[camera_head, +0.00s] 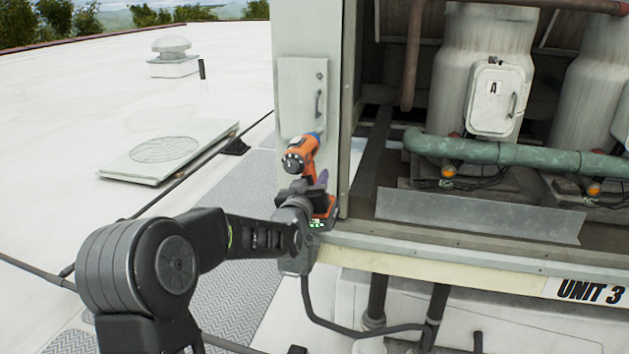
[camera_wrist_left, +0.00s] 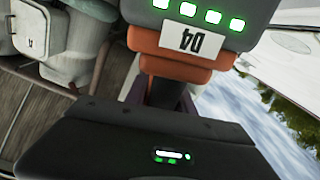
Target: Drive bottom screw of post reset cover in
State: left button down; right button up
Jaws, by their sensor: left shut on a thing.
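An orange and black power driver (camera_head: 302,158) stands in front of the grey post of the cooler unit in the head view. My left gripper (camera_head: 318,186) is shut on its handle. The driver's nose points away from me, toward the lower part of the post reset cover (camera_head: 302,92), a pale plate with a dark handle. The bottom screw is hidden behind the driver, and I cannot tell whether the bit touches it. In the left wrist view the driver's base (camera_wrist_left: 205,14) shows green lights and a label "D4". My right gripper is in neither view.
A sill marked "UNIT 3" (camera_head: 590,291) runs below. A flat roof panel (camera_head: 168,150) and a vent lie left, with open roof around them.

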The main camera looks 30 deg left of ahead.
pick_arm(q)
jog(key=shift+w+a+r, duration=0.2)
jog(key=shift+w+r, duration=0.15)
jog(key=shift+w, duration=0.15)
dwell(0.7)
jog(key=shift+w+b, duration=0.3)
jog(key=shift+b, duration=1.65)
dwell(2.2)
jog(key=shift+s, duration=0.2)
dwell(0.4)
jog(key=shift+b+v, duration=0.7)
jog(key=shift+v, duration=0.25)
jog(key=shift+b+v, duration=0.9)
jog(key=shift+v, duration=1.45)
